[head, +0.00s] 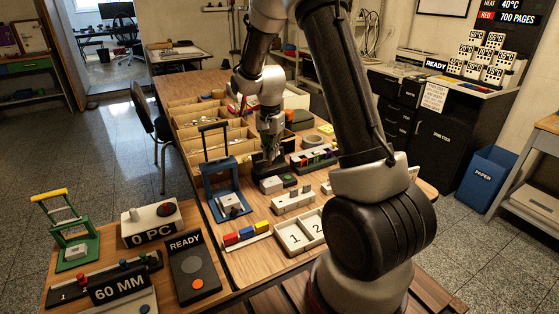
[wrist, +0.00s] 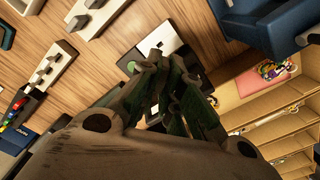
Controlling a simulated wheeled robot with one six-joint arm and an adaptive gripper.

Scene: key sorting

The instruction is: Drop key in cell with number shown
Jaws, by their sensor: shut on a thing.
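My gripper (head: 271,150) points down over a black device (head: 272,185) with a white panel and a green button, in the middle of the wooden table. In the wrist view my gripper (wrist: 170,62) has its fingers close together, shut on a thin thing, the key, which the fingers mostly hide. The device's white panel (wrist: 152,36) shows just beyond the fingertips; I cannot tell whether they touch it. A white tray of numbered cells (head: 276,229) lies at the table's front; numbers 1 and 2 show, and my arm hides the rest.
A blue stand (head: 223,178) with a tall handle stands left of the gripper. A white block with pegs (head: 293,202) and a rack of coloured blocks (head: 245,237) lie in front. Wooden bins (head: 190,124) line the table's left side.

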